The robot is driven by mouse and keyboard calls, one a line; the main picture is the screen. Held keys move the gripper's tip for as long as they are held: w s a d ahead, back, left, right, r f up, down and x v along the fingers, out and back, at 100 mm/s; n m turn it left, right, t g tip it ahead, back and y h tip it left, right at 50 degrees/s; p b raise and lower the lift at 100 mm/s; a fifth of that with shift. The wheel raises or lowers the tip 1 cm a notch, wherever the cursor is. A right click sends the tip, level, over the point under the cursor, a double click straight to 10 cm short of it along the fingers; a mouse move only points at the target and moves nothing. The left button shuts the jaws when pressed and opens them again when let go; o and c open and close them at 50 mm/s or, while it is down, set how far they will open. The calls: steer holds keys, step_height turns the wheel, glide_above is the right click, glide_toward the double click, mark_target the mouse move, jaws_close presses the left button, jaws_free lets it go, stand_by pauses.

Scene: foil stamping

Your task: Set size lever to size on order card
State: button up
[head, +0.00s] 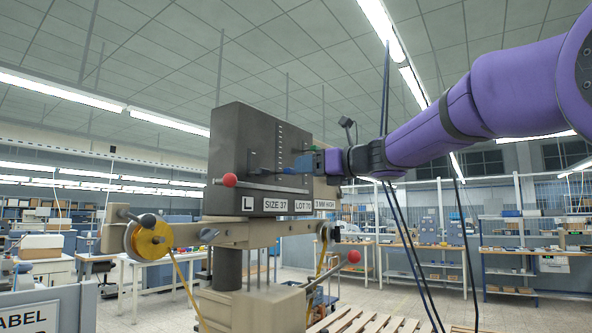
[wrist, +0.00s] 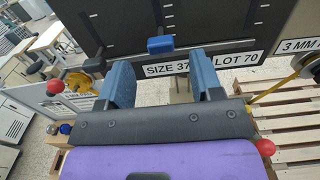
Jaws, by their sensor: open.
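The dark stamping machine (head: 237,150) stands mid-frame in the head view, with a column of pale scale marks (head: 279,140) on its face. Labels along its lower edge read "L" (head: 248,203), "SIZE 37" (head: 276,205), "LOT 70" (head: 303,205) and "3 MM HIGH" (head: 325,205). My gripper (head: 298,166) is at the machine's face. In the wrist view, my gripper (wrist: 161,62) is open, its blue fingers spread and empty. A blue knob (wrist: 160,45), apparently the lever's, lies just beyond the fingertips, between them sideways. I cannot read its setting.
A red ball knob (head: 230,180) sticks out at the machine's left, and another (head: 354,256) at lower right. A yellow reel (head: 152,239) hangs at left. A wooden pallet (head: 355,321) lies below. Cables hang right of the machine.

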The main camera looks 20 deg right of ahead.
steer(key=v, duration=0.4)
steer(key=shift+s+d, duration=0.15)
steer(key=shift+s, duration=0.05)
stand_by(0.3)
steer(key=s+a+f+n+g+h, duration=0.2)
steer(key=s+a+f+n+g, duration=0.1)
steer(key=s+f+n, duration=0.5)
steer(key=s+a+f+n+g+h, duration=0.2)
steer(key=s+f+n+g+h, duration=0.15)
steer(key=s+f+n, duration=0.5)
steer(key=s+d+f+n+g+h, duration=0.1)
steer(key=s+d+f+n+h, duration=0.1)
steer(key=s+f+n, duration=0.4)
steer(key=s+d+f+n+g+h, duration=0.2)
steer(key=s+f+n, duration=0.4)
steer(key=f, duration=0.4)
steer(key=shift+s+d+f+h, duration=0.25)
steer(key=shift+d+h, duration=0.3)
steer(key=shift+d, duration=0.3)
